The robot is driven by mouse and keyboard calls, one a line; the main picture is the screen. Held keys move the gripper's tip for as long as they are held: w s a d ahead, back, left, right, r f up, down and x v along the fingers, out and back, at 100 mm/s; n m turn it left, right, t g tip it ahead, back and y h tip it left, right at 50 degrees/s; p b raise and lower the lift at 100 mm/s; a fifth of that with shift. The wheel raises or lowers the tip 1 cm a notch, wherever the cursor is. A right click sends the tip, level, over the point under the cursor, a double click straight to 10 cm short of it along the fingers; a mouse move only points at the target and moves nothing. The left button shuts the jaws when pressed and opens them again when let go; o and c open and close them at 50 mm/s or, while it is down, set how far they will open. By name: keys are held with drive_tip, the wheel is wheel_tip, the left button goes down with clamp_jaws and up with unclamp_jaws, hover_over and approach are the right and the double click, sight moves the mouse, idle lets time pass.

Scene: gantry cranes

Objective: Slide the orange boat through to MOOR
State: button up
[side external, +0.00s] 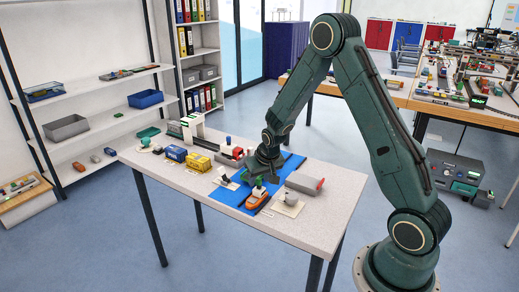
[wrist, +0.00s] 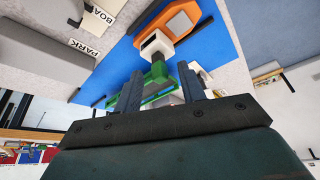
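The orange boat (side external: 257,199) lies on the blue strip (side external: 230,196) near the table's front edge. My gripper (side external: 263,176) is low over the strip, just behind the boat. In the wrist view, my gripper (wrist: 160,72) has its two dark fingers apart, with the green part showing between them. I cannot tell whether they touch it. No MOOR label is readable; a PARK label (wrist: 84,48) and a partly cut-off "BOA" label (wrist: 99,15) show.
A grey block with a red end (side external: 305,184) stands right of the strip. A pale plate with a grey object (side external: 288,207) lies beside the boat. Yellow (side external: 198,162) and blue (side external: 176,153) blocks and other small models stand to the left. The table's front right corner is clear.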

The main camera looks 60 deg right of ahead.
drive_tip(key=shift+r, duration=3.25)
drive_tip(key=s+a+r+n+t+y, duration=0.1)
drive_tip(key=s+a+r, duration=0.4)
drive_tip(key=r, duration=0.2)
drive_tip(key=s+a+r+n, duration=0.2)
drive_tip(key=s+a+r, duration=0.35)
drive_tip(key=r, duration=0.25)
drive_tip(key=s+a+r+n, duration=0.1)
drive_tip(key=s+a+r, duration=0.1)
drive_tip(key=s, duration=0.6)
drive_tip(key=s+a+r+n+y, duration=0.1)
drive_tip(key=s+a+n, duration=0.1)
drive_tip(key=s+a, duration=0.3)
drive_tip(key=s, duration=0.2)
drive_tip(key=shift+s+r+t, duration=0.3)
drive_tip(key=shift+s+r, duration=0.05)
drive_tip(key=shift+r, duration=0.05)
